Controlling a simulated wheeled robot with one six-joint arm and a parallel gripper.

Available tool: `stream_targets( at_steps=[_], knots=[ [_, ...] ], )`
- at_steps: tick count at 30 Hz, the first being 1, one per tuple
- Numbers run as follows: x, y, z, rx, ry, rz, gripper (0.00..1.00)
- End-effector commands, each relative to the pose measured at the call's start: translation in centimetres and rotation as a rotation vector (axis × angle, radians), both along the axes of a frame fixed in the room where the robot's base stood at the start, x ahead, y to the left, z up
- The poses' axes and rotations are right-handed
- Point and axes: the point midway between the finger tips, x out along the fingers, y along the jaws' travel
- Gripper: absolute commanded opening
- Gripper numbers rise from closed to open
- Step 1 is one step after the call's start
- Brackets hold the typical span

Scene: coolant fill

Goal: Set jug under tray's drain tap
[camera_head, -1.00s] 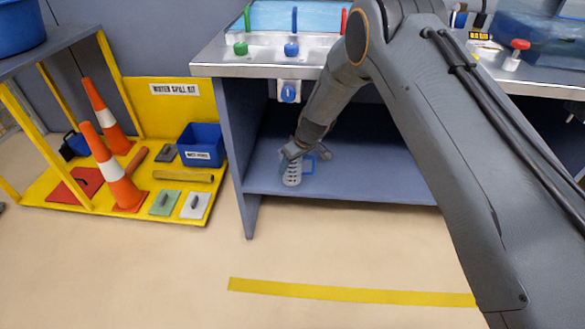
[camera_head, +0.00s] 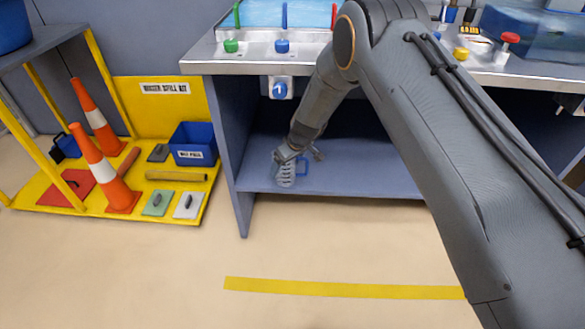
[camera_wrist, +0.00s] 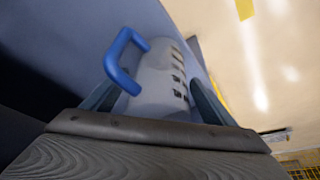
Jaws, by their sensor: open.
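A pale, clear-sided jug (camera_head: 285,176) with dark side marks and a blue handle (camera_wrist: 120,62) stands on the grey-blue lower shelf, near its front left. The drain tap (camera_head: 278,88), a blue knob on a white plate, is on the front below the steel tray edge. The jug is below this tap in the picture; exact alignment in depth cannot be told. My gripper (camera_head: 290,157) is open, low at the jug's top. In the wrist view, the jug (camera_wrist: 160,88) lies between the two fingers, whose contact is unclear.
The lower shelf (camera_head: 360,183) is clear to the right. The bench's left side panel (camera_head: 224,140) stands close by. Green (camera_head: 231,46) and blue (camera_head: 282,46) knobs sit on the steel top. A yellow spill-kit stand with cones (camera_head: 105,180) is at left. A yellow strip (camera_head: 340,289) crosses the open floor.

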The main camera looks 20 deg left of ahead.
Motion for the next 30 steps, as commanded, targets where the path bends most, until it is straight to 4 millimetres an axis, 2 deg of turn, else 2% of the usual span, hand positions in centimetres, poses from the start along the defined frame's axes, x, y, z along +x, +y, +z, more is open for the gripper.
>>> stream_targets(
  at_steps=[5, 10, 21, 30],
  knots=[
    [-0.2, -0.5, 2.0, 0.001, -0.001, -0.001, 0.79],
    [-1.0, -1.7, 5.3, 0.001, -0.002, 0.001, 0.79],
    [-4.7, -8.1, 4.8, 0.001, 0.002, -0.005, 0.79],
    [-6.7, -11.3, 4.8, 0.0, 0.0, -0.001, 0.79]
  ],
)
